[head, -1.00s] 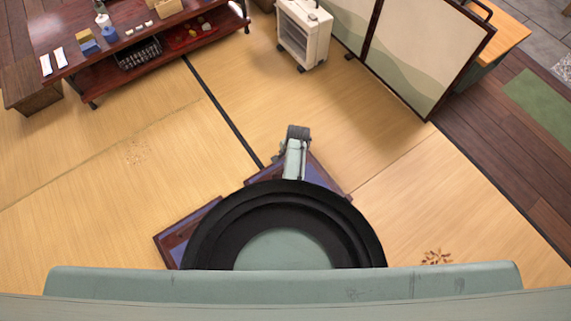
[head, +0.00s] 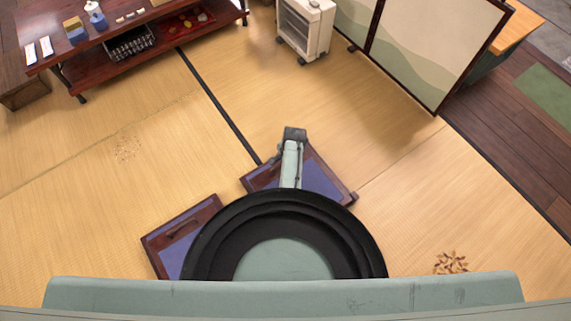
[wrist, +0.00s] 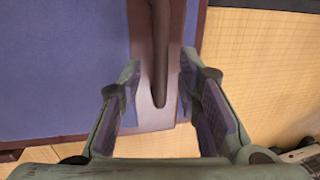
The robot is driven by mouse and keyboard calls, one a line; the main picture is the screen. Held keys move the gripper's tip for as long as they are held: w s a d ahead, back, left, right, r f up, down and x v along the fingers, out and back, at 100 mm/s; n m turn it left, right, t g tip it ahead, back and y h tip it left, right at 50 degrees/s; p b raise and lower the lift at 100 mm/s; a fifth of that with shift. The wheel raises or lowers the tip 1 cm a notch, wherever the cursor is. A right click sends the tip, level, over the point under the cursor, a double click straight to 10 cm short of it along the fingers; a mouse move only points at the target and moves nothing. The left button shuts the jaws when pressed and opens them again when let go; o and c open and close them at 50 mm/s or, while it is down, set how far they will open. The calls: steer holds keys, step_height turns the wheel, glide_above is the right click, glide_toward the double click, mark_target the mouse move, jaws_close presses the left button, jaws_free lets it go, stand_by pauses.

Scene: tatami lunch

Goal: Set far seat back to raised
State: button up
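Two low floor seats with dark wood frames and purple pads show in the head view. The far seat (head: 325,183) lies partly under my arm, and the near-left seat (head: 168,238) is partly hidden by my round body. My arm covers much of the far seat, so I cannot tell its back's angle. In the wrist view a purple panel (wrist: 60,65) fills the left side, with a brown wooden strip (wrist: 172,45) along its right edge. My gripper (wrist: 165,105) is open, its fingers on either side of the strip's pale end. I cannot tell whether they touch it.
A dark low table (head: 110,50) with several items stands upper left. A white wheeled heater (head: 305,28) and a folding screen (head: 425,55) stand at the back. Tatami (head: 100,190) is open to the left and in the middle. Dark wood flooring lies at right.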

steer(key=shift+c, duration=0.3)
jaws_close()
stand_by(0.7)
